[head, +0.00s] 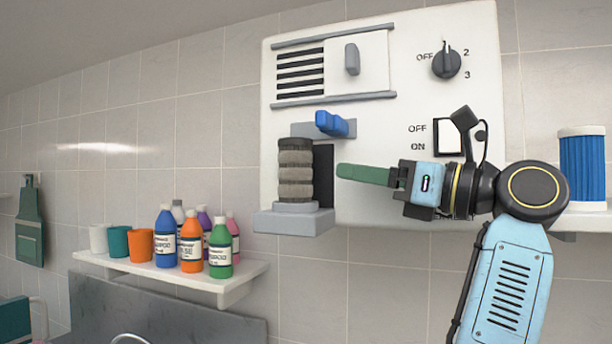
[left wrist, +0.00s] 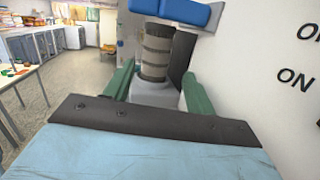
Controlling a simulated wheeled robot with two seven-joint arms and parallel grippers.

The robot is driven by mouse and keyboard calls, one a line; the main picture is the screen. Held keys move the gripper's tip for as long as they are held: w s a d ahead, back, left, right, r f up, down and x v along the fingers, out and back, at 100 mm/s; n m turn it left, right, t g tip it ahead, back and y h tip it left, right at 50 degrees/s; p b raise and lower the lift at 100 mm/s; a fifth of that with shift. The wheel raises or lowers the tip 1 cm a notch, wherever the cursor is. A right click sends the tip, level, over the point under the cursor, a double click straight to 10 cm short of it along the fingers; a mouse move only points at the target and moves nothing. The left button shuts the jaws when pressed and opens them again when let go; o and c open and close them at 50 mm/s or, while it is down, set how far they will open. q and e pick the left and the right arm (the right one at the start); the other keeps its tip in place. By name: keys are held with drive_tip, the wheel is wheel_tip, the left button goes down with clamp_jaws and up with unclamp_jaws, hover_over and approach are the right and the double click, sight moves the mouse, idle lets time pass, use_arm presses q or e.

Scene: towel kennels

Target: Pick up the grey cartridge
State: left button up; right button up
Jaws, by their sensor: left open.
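The grey cartridge (head: 295,172) is a ribbed upright cylinder. It stands on a light grey ledge (head: 292,222) of the white wall unit, below a blue lever (head: 331,124). My left gripper (head: 340,170) is open and empty, to the right of the cartridge in the head view, with its green fingers pointing at it across a gap. In the left wrist view the cartridge (left wrist: 156,52) shows ahead, between the two green fingers (left wrist: 157,90) and apart from them. The blue lever (left wrist: 185,10) crosses over its top there. My right gripper is not in view.
The white unit (head: 390,205) carries a dial (head: 446,61), a switch (head: 447,137) and a slatted vent (head: 300,73). A blue ribbed cartridge (head: 582,165) stands on a shelf at right. A lower left shelf (head: 230,287) holds cups and several bottles (head: 165,236).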

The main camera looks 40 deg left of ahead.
sight(309, 173)
use_arm(q)
drive_tip(key=shift+n+h, duration=0.3)
drive_tip(key=shift+h, duration=0.5)
drive_tip(key=a, duration=0.2)
drive_tip(key=s+a, duration=0.1)
drive_tip(key=a, duration=0.1)
drive_tip(key=a+p, duration=0.1)
drive_tip(key=a, duration=0.2)
drive_tip(key=shift+s+r, duration=0.15)
drive_tip(key=a, duration=0.1)
drive_tip(key=a+p, duration=0.1)
drive_tip(key=a, duration=0.3)
drive_tip(key=shift+s+a+r+p, duration=0.2)
drive_tip(key=shift+r+p, duration=0.1)
drive_tip(key=shift+d, duration=0.1)
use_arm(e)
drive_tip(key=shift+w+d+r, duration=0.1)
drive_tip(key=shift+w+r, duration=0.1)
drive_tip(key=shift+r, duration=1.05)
use_arm(q)
drive_tip(key=c, duration=0.7)
drive_tip(key=shift+r, duration=0.1)
